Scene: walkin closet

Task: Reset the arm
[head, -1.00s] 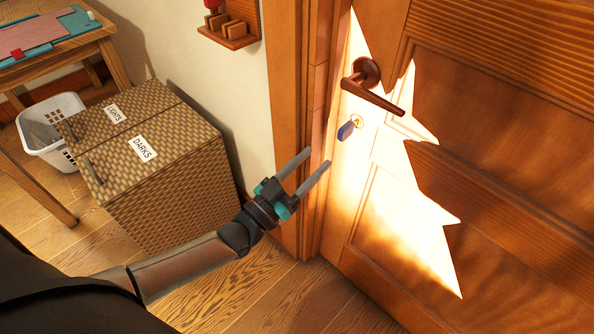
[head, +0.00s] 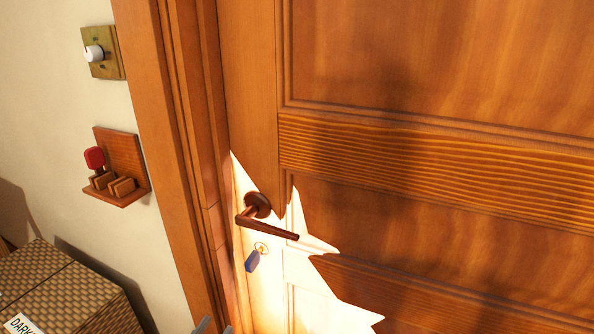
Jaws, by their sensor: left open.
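Only the fingertips of my left gripper (head: 213,327) show, at the bottom edge of the head view. They are apart, with nothing visible between them. The rest of my left arm is out of the picture. The fingertips appear below and left of a blue key (head: 252,261) in the lock of a wooden door (head: 430,90). A dark brown door handle (head: 270,226) sits above the key. My right gripper is not in view.
A wooden door frame (head: 168,120) stands left of the door. On the wall are a dial switch (head: 95,54) and a small wooden rack (head: 122,165) with a red-topped item. A woven hamper (head: 60,290) stands at lower left.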

